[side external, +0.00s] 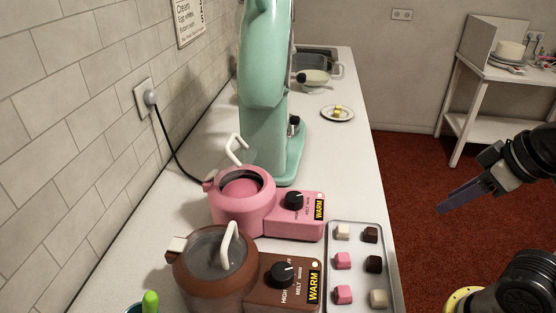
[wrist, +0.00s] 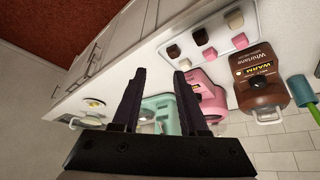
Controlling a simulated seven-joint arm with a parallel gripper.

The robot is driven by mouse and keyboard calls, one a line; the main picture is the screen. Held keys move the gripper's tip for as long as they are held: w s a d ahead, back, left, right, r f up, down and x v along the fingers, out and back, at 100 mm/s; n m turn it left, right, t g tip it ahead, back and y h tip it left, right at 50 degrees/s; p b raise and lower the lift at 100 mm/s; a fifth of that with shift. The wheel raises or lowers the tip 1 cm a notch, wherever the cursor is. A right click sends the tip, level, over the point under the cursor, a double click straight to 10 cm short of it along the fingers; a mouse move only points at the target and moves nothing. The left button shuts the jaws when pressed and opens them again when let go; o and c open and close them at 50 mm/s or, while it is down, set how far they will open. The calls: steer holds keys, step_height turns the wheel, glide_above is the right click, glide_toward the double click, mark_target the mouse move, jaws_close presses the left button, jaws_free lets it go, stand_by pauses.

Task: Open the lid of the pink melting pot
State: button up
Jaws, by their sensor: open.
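The pink melting pot (side external: 243,218) stands on the counter, with its control box on the right. Pink contents show inside its dark-rimmed opening. Its white lid handle (side external: 237,150) sits above and behind the opening, so the lid appears raised; its clear part is hard to make out. The pot also shows partly in the wrist view (wrist: 212,104), behind a finger. My gripper (side external: 441,208) is off the counter's right side, over the red floor, well apart from the pot. In the wrist view my gripper (wrist: 160,74) is open, with nothing between the fingers.
A brown melting pot (side external: 210,282) with its lid down stands in front of the pink one. A tray (side external: 335,229) of colored cubes lies to the right. A tall mint mixer (side external: 268,110) stands behind. A small plate (side external: 325,114) lies farther back.

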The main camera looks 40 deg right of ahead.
steer(key=w+d+r+n+g+h, duration=0.2)
steer(key=w+d+r+n+h, duration=0.5)
steer(key=d+r+n, duration=0.35)
steer(key=w+a+r+n+t+h, duration=0.1)
steer(key=w+a+r+n+h, duration=0.2)
steer(key=w, duration=0.4)
steer(key=w+a+r+n+h, duration=0.2)
steer(key=w+r+n, duration=0.2)
steer(key=w+r, duration=0.15)
steer(key=w+a+n+t+h, duration=0.1)
steer(key=w+a+n+t, duration=0.1)
steer(key=w+a, duration=0.5)
steer(key=w+a+n+t+h, duration=0.1)
steer(key=w+a+n+t, duration=0.2)
steer(key=a, duration=0.7)
steer(key=w+a+f+n+t, duration=0.1)
steer(key=w+a+f+n, duration=0.2)
steer(key=a, duration=0.6)
steer(key=n+t+y, duration=0.1)
steer(key=n+t, duration=0.1)
glide_toward(233, 137)
steer(key=x, duration=0.3)
steer(key=shift+w+d+m, duration=0.2)
steer(key=shift+w+m, duration=0.05)
steer(key=shift+w, duration=0.15)
steer(key=x, duration=0.7)
steer(key=shift+w+d+f, duration=0.2)
steer(key=shift+d+f, duration=0.05)
